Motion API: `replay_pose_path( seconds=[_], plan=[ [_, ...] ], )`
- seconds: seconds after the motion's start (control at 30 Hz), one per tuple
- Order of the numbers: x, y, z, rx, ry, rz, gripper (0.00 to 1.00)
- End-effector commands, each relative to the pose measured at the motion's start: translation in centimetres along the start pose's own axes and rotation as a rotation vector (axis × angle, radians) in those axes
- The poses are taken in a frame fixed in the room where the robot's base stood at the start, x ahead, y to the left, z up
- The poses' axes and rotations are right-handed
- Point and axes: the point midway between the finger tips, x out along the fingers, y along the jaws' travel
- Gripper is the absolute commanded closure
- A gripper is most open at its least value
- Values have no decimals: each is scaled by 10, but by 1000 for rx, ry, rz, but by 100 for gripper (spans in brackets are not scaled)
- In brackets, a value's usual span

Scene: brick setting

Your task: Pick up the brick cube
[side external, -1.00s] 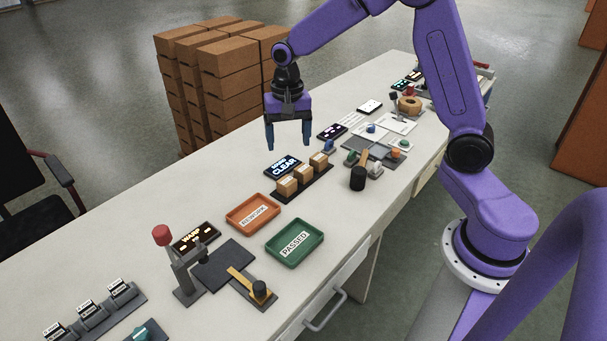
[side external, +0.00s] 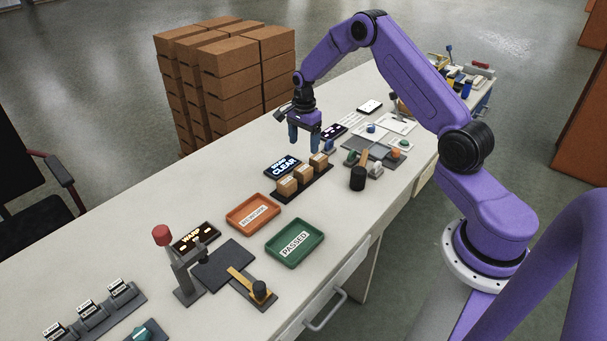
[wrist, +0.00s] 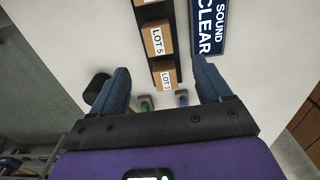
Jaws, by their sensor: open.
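Three small brown cubes stand in a row in a black rack (side external: 313,188): a near one (side external: 287,186), a middle one (side external: 304,172) and a far one (side external: 319,161). In the wrist view the middle cube (wrist: 157,48) has a "LOT 5" label and the far cube (wrist: 166,84) a "LOT 3" label. A third cube (wrist: 149,14) is cut by the top edge. My gripper (side external: 304,143) is open and empty, pointing down above the far end of the rack. In the wrist view the far cube shows between my fingers (wrist: 161,66), apart from both.
A "SOUND CLEAR" sign (side external: 283,166) lies beside the rack. A black-headed mallet (side external: 358,178) and a grey tray with coloured knobs (side external: 372,147) lie to the right. Orange (side external: 232,219) and green (side external: 274,247) trays sit nearer.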

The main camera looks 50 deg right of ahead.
Motion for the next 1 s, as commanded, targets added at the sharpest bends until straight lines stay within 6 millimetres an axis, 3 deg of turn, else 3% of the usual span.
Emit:
replay_pose_path(
  seconds=[0.3,0.57,0.8,1.0],
  plan=[
    [54,0,0,-1,0,1,22],
    [70,1,1,-2,0,1,22],
    [102,3,4,-2,0,1,22],
    [116,2,5,-2,0,0,22]
  ],
)
